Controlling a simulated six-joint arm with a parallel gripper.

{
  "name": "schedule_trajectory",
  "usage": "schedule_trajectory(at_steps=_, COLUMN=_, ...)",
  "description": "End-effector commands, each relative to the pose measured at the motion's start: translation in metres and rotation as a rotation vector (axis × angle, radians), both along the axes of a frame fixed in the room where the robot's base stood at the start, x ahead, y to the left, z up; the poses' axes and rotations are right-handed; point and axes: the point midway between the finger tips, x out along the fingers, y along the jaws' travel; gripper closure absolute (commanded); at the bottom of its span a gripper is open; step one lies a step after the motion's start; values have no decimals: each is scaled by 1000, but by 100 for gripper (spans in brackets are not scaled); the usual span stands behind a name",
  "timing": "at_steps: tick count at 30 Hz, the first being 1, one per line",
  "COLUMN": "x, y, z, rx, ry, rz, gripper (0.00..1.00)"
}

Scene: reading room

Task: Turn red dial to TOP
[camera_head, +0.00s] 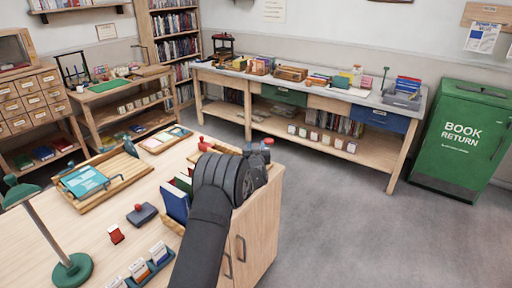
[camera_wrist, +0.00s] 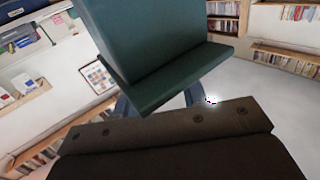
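I cannot make out a red dial or a TOP mark with certainty in either view. Small red parts show in the head view: a red knob (camera_head: 203,144) at the back of the wooden desk, left of my arm, and a red spot (camera_head: 268,141) beside my gripper (camera_head: 256,152). My gripper is above the desk's right end, mostly hidden behind my dark wrist. In the wrist view a dark green block (camera_wrist: 160,50) fills the upper middle. Bluish finger-like parts show behind its lower edge. I cannot tell whether it is gripped.
A green return bin (camera_head: 462,140) stands far right. The floor right of the desk is clear.

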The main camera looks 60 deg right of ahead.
Motion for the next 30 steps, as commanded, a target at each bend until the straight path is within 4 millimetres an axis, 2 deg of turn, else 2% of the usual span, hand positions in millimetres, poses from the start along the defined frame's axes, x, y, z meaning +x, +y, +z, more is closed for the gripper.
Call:
schedule_trajectory(at_steps=1, x=0, y=0, z=0, rx=0, ry=0, rz=0, gripper=72)
schedule_trajectory(at_steps=4, x=0, y=0, z=0, rx=0, ry=0, rz=0, gripper=91)
schedule_trajectory(at_steps=5, x=0, y=0, z=0, rx=0, ry=0, rz=0, gripper=93)
schedule_trajectory(at_steps=30, x=0, y=0, z=0, rx=-1, ry=-1, rz=0, gripper=93)
